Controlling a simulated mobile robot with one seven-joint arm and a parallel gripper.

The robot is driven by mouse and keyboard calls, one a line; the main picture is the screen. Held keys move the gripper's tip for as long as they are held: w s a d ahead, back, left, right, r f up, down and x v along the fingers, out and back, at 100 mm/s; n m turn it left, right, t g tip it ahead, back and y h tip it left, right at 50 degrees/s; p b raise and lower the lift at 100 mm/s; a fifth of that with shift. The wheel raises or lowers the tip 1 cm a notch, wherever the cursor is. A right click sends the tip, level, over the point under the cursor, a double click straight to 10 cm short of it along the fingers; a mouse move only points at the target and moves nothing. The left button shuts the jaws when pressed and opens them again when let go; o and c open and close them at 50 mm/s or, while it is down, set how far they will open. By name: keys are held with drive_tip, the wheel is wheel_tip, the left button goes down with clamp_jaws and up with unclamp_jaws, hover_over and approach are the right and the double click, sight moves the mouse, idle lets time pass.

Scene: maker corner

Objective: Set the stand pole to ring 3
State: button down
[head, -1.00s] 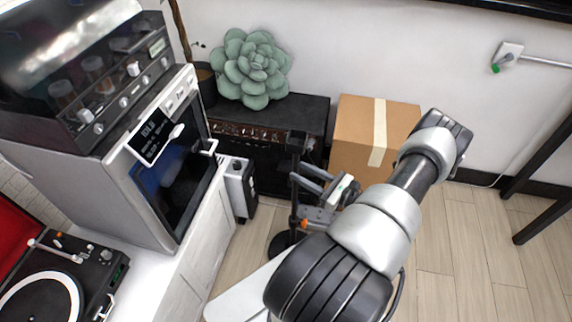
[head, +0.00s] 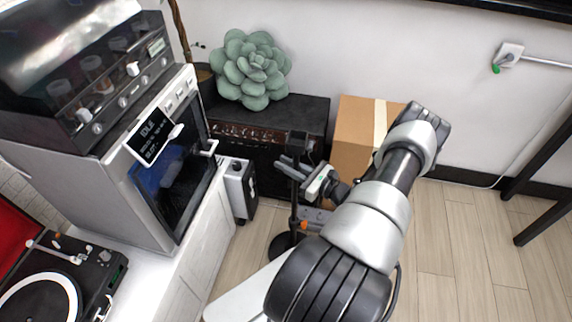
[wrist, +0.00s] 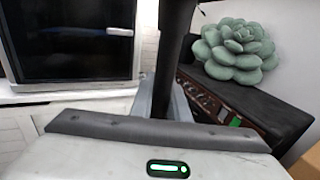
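The stand pole (head: 295,200) is a thin black upright with a dark block (head: 298,144) at its top and a round black base (head: 283,244) on the floor. An orange part (head: 304,224) shows low on the pole. My gripper (head: 288,166) is at the upper part of the pole, below the top block. In the wrist view, the pole (wrist: 174,50) stands between the two grey fingers (wrist: 163,105). The fingers look apart, one on each side; whether they touch the pole is unclear. Ring numbers cannot be read.
A black amplifier (head: 265,115) with a green succulent cushion (head: 252,68) stands behind the pole. A cardboard box (head: 355,125) is behind my arm. A white cabinet with a machine (head: 125,205) stands at left, with a small grey-black unit (head: 238,188) beside it.

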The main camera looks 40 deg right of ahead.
drive_tip(key=shift+r, duration=0.1)
wheel_tip(320, 180, up, 30)
drive_tip(key=p, duration=1.8)
drive_tip(key=c, duration=1.7)
unclamp_jaws()
drive_tip(key=b+v, duration=0.1)
drive_tip(key=v, duration=1.6)
drive_tip(key=shift+s+d+b, duration=0.1)
drive_tip(key=shift+s+b, duration=0.05)
drive_tip(key=shift+b, duration=0.2)
